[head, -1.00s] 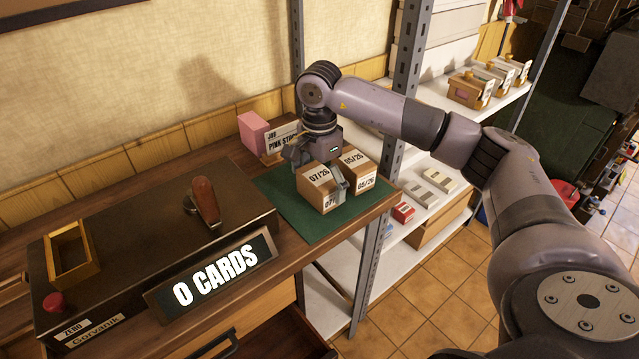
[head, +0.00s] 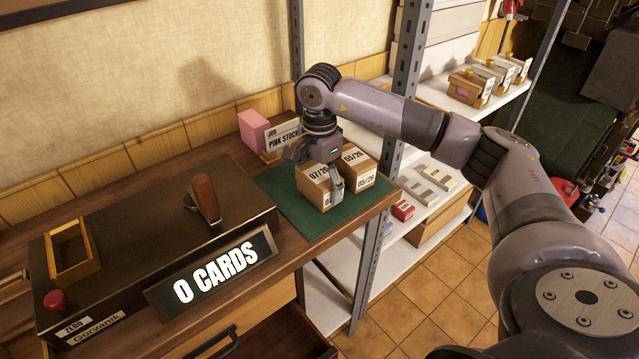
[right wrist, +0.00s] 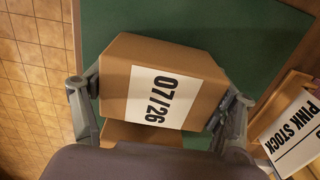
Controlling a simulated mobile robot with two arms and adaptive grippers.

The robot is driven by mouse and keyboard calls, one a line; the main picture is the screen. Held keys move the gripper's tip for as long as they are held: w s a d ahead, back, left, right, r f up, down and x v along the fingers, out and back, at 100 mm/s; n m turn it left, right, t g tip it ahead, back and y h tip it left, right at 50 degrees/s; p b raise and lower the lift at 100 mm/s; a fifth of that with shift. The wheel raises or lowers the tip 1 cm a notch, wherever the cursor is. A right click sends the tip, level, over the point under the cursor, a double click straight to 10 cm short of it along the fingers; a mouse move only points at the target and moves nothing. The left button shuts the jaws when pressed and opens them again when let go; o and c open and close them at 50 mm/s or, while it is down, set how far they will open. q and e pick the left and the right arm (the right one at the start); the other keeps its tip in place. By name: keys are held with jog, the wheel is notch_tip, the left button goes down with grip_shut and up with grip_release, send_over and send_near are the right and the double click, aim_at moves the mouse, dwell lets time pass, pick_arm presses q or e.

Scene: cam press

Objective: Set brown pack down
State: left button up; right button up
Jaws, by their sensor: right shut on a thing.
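The brown pack labelled 07/26 (head: 316,182) is at the green mat (head: 290,208) on the bench, in the head view. My right gripper (head: 318,172) is shut on it from above, with a finger down its front side. In the right wrist view the pack (right wrist: 120,85) sits between the two fingers (right wrist: 160,108), over the green mat (right wrist: 215,25). I cannot tell if its underside touches the mat. A second brown pack labelled 05/26 (head: 358,168) stands close beside it on the right. My left gripper is not in view.
A pink block (head: 253,131) and a PINK STOCK card (head: 284,140) stand behind the mat. The press (head: 130,240) with its lever and 0 CARDS sign (head: 215,272) is at the left. A shelf post (head: 401,90) rises behind the packs.

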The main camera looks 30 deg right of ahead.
jog(key=c, duration=0.5)
jog(key=shift+o, duration=0.2)
jog(key=shift+r, duration=0.15)
